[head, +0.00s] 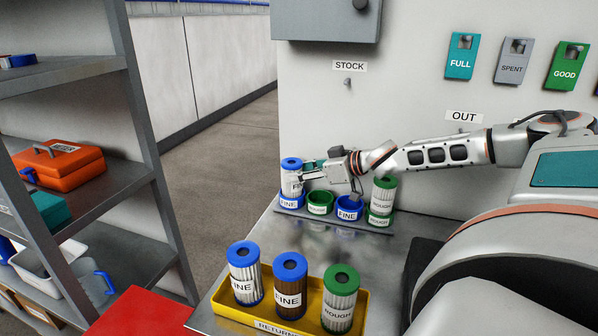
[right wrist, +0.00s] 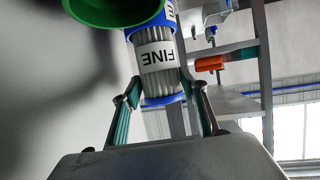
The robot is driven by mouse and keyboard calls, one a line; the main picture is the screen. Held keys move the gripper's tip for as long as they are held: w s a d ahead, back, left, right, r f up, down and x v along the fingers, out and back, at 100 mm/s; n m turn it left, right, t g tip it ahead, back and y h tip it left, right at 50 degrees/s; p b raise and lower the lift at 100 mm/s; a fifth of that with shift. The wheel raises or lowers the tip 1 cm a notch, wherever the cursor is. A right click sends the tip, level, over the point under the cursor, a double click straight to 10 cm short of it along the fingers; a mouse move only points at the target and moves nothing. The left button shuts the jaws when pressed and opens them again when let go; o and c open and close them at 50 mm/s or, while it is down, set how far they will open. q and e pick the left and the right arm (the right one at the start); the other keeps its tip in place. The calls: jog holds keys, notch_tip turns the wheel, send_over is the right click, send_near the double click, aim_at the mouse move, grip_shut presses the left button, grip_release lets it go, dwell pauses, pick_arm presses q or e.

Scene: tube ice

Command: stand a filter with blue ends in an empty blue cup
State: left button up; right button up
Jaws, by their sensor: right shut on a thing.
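A white pleated filter with blue ends (head: 290,183) is upright at the leftmost blue cup (head: 291,201) of the back rack. Its lower end appears to be in that cup. My right gripper (head: 303,176) is shut on this filter from the right. In the right wrist view the filter (right wrist: 157,60) shows upside down between the fingers of the gripper (right wrist: 160,92). Another blue cup (head: 349,209), third in the rack, looks empty. A clean blue-ended filter (head: 244,274) and a brown one (head: 289,281) stand in the yellow tray (head: 228,310). My left gripper is out of view.
An empty green cup (head: 320,204) is between the blue cups. A green-ended filter (head: 384,191) stands in the right green cup (head: 379,218); another (head: 340,301) is in the tray. A shelf (head: 140,100) stands left. Bare metal table (head: 300,238) separates rack and tray.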

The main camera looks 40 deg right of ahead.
dwell(0.3)
jog(key=o, duration=1.2)
jog(key=shift+f, duration=0.1)
jog(key=shift+s+d+r, duration=0.1)
jog(key=shift+s+r, duration=0.2)
jog(key=s+d, duration=0.4)
jog(key=s, duration=0.9)
jog(key=shift+s+d+r, duration=0.15)
jog(key=shift+s+r, duration=0.15)
